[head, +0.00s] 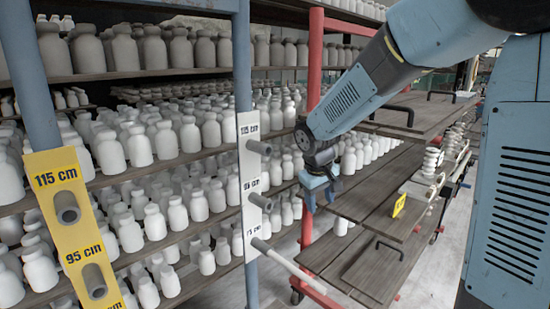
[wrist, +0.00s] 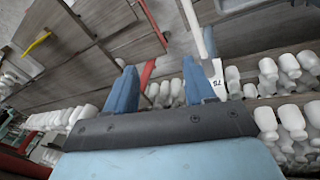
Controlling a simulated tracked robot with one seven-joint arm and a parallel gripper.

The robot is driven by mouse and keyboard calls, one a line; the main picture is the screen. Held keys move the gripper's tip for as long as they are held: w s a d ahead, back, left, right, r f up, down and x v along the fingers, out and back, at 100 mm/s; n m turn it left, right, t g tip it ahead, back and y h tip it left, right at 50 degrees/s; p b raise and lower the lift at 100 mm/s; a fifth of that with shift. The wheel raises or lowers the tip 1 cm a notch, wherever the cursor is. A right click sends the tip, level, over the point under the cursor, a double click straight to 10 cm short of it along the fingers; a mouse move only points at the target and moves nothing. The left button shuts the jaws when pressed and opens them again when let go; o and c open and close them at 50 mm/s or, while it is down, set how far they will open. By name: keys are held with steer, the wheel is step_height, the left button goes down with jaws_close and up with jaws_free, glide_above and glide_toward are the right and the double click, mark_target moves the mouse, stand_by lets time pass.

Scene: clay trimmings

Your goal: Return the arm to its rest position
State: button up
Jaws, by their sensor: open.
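My gripper (head: 320,194) hangs at the end of my blue arm, near the middle right of the head view. It is in front of the red-framed rack and beside the wooden shelf boards. In the wrist view my gripper (wrist: 158,90) shows two blue fingers standing well apart. Nothing is between the fingers; white bottles and a red post show beyond them. My arm reaches out from the upper right of the head view, bent, with the gripper lower than the elbow.
Racks of white clay bottles (head: 140,150) fill the left and middle. A blue post (head: 243,60) and a red post (head: 314,60) stand near the gripper. A yellow height strip (head: 70,213) and a white strip (head: 250,180) carry pegs. Wooden boards (head: 372,200) lie at right.

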steer(key=s+d+r+m+t, duration=0.1)
steer(key=s+d+r, duration=0.4)
steer(key=s, duration=0.7)
steer(key=s+d+r+m+t+y, duration=0.1)
steer(key=s+d+r+m, duration=0.3)
steer(key=s, duration=0.7)
step_height(320, 180, up, 2)
steer(key=shift+s+d+r+m+t+y, duration=0.1)
steer(key=shift+s+d+m+t+y, duration=0.25)
steer(key=shift+d, duration=0.8)
